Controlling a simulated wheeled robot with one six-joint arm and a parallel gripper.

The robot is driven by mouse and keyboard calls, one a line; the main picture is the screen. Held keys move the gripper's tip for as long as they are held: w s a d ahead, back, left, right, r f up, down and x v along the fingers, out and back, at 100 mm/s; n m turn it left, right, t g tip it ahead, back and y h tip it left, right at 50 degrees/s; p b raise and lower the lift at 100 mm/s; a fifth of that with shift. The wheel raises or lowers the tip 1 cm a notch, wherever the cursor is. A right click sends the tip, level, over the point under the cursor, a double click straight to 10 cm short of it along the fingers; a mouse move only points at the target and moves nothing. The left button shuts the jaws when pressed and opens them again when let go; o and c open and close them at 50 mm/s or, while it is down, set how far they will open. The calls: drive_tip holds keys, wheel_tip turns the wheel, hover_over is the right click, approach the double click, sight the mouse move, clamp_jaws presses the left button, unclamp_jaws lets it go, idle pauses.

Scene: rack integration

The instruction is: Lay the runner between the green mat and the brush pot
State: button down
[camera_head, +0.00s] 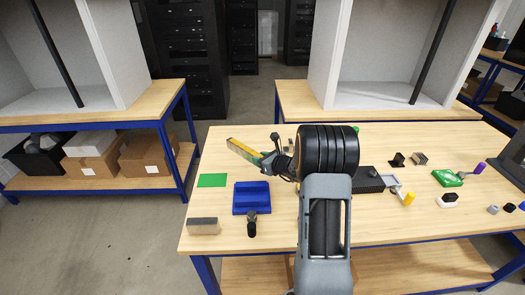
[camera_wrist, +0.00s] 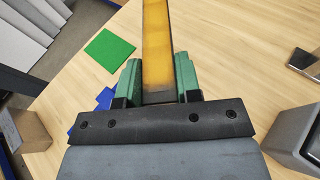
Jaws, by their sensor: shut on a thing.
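The runner, a long flat orange-yellow bar (camera_head: 240,149), is held above the table and reaches out toward the upper left. It also shows in the wrist view (camera_wrist: 157,45), between the green fingers. My gripper (camera_head: 266,160) is shut on its near end; it shows in the wrist view too (camera_wrist: 158,85). The green mat (camera_head: 212,180) lies flat near the table's left edge, below and left of the bar's far end. It also shows in the wrist view (camera_wrist: 110,49). I cannot tell which thing is the brush pot; my arm hides part of the table.
A blue tray (camera_head: 240,209) is right of and nearer than the mat, with a dark upright object (camera_head: 252,226) before it. A grey-and-wood block (camera_head: 203,226) lies at the front left. A yellow cylinder (camera_head: 409,199) and green item (camera_head: 447,178) stand right.

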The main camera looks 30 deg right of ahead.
drive_tip(key=shift+y, duration=0.3)
drive_tip(key=shift+w+d+f+b, duration=0.35)
drive_tip(key=shift+w+d+f, duration=0.25)
drive_tip(key=shift+f, duration=0.65)
drive_tip(key=shift+w+d+f+b, duration=0.4)
drive_tip(key=shift+w+d+f, duration=0.2)
drive_tip(key=shift+f, duration=0.7)
drive_tip(key=shift+w+d+f+b, duration=0.35)
drive_tip(key=shift+w+d+f, duration=0.25)
drive_tip(key=shift+f, duration=0.65)
drive_tip(key=shift+s+d+f+b, duration=0.1)
drive_tip(key=shift+f+b, duration=0.5)
drive_tip(key=shift+b, duration=0.1)
drive_tip(key=c, duration=0.7)
unclamp_jaws()
drive_tip(key=shift+c, duration=0.2)
drive_tip(key=shift+s, duration=0.1)
